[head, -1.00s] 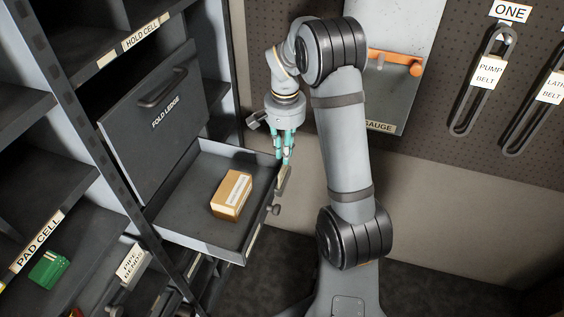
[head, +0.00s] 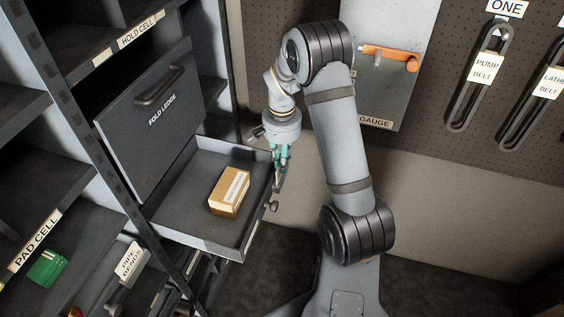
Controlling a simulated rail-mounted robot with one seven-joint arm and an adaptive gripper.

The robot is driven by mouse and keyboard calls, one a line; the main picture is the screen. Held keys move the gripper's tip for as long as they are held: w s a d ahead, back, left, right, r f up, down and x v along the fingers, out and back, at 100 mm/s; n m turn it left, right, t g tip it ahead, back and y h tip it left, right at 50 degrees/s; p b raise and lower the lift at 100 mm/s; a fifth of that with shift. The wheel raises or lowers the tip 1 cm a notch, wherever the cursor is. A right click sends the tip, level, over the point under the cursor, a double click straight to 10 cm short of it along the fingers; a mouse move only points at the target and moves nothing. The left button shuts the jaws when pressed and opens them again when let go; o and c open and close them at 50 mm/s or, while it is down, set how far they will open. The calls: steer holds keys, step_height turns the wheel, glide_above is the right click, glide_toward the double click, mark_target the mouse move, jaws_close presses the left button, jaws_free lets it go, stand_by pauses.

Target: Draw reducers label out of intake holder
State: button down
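My gripper (head: 280,160), with teal fingers, points down at the front right end of the pulled-out drawer (head: 180,222). Its fingertips are at the outer side of the drawer front, close to a small pale piece there. I cannot tell whether they touch or hold it, or whether the fingers are open or shut. A pale label strip (head: 251,238) shows on the drawer front nearer the camera, seen edge-on and unreadable. I cannot make out the reducers label or the intake holder by name; the drawer front faces away from this view.
A cardboard box (head: 230,192) sits in the drawer. The raised FOLD LEDGE door (head: 150,125) stands behind it. The rack at left has a green object (head: 47,268) in a lower cell. The pegboard at right holds a GAUGE panel (head: 395,95) and belts (head: 485,80).

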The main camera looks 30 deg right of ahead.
steer(key=shift+r+p, duration=0.45)
steer(key=shift+r, duration=0.3)
stand_by(0.5)
step_height(320, 180, up, 4)
steer(key=p, duration=0.3)
steer(key=shift+r, duration=0.25)
stand_by(0.5)
